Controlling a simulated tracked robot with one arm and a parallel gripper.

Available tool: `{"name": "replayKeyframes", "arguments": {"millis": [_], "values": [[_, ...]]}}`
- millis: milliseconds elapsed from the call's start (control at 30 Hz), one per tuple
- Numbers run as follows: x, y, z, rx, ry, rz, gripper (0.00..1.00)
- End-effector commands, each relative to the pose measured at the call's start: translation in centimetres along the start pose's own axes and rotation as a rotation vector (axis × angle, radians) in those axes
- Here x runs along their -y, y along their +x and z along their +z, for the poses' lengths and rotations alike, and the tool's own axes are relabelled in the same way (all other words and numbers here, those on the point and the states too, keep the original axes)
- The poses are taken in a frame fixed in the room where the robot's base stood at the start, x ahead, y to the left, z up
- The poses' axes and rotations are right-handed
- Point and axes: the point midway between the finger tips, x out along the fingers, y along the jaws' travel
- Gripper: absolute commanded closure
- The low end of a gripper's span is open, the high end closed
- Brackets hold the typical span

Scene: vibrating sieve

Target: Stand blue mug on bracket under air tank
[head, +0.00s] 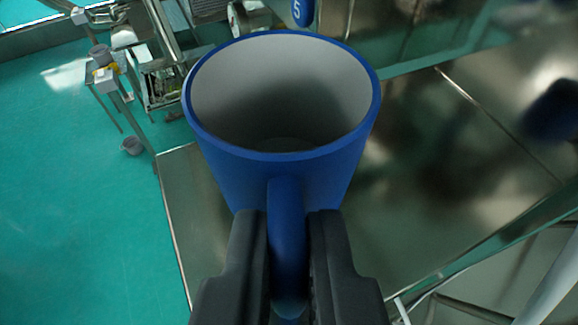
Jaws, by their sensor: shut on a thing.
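The blue mug (225,170) fills the middle of the head view, upright, with its open mouth and pale grey inside facing me. My gripper (288,225) is shut on the mug's handle, one dark finger on each side of it. The mug's base is hidden, so I cannot tell whether it touches the metal surface below. A shiny metal surface (410,230) lies under and to the right of the mug. I cannot make out for sure which part is the bracket or the air tank.
The green floor (80,230) at left is mostly clear. A pale pipe (552,285) is at lower right.

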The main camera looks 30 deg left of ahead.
Motion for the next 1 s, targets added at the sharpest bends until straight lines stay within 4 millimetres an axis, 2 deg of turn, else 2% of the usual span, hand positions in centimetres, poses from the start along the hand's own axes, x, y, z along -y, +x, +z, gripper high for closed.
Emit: {"name": "replayKeyframes", "arguments": {"millis": [167,1000], "values": [[0.0,1.2,-0.6,0.000,0.000,0.000,1.00],[0.0,2.6,2.7,0.002,0.000,-0.001,1.00]]}}
